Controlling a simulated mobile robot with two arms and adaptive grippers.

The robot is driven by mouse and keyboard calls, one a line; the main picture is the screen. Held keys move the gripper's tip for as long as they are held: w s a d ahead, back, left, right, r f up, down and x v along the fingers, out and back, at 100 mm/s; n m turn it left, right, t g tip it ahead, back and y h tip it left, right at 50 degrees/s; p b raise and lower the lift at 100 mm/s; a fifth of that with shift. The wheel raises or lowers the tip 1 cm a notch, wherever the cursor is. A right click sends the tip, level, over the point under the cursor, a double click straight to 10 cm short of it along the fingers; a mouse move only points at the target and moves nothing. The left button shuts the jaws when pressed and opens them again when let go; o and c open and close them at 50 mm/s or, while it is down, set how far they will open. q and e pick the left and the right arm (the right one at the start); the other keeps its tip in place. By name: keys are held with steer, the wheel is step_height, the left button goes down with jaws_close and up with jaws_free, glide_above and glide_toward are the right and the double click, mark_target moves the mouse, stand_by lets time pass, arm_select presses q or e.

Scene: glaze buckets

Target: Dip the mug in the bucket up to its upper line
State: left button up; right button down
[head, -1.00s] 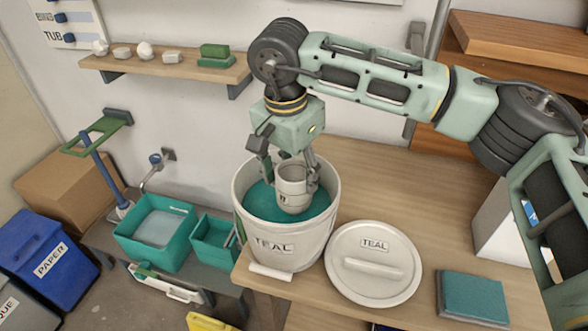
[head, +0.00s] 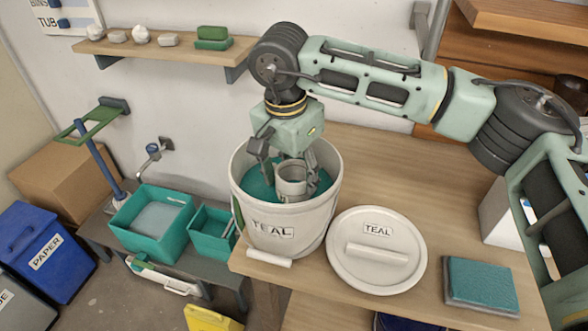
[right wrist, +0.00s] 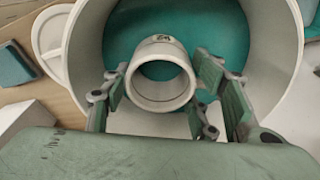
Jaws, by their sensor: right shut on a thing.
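The pale mug (head: 291,181) hangs upright inside the white bucket (head: 285,232) labelled TEAL, which holds teal glaze (head: 258,184). My right gripper (head: 288,170) is shut on the mug, one finger on each side. In the head view the mug's lower part is out of sight, at the glaze or behind the front rim; I cannot tell exactly how deep it sits. In the right wrist view the mug's open mouth (right wrist: 161,84) faces the camera between my fingers, with a small dark mark on its far side. No upper line is clearly readable. My left gripper is not in view.
The TEAL lid (head: 376,252) lies on the wooden bench right of the bucket, with a teal sponge-like block (head: 482,284) beyond it. Teal basins (head: 152,225) stand lower left. A wall shelf (head: 165,48) holds small items. Bench space behind the lid is clear.

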steer(key=shift+f+b, duration=0.85)
steer(key=shift+f, duration=0.35)
steer(key=shift+f, duration=0.1)
stand_by(1.7)
step_height(320, 180, up, 9)
steer(key=p, duration=0.4)
steer(key=shift+f, duration=0.15)
steer(key=shift+p, duration=0.3)
stand_by(1.5)
step_height(320, 180, up, 10)
steer(key=p, duration=0.6)
steer(key=shift+f, duration=0.1)
stand_by(0.3)
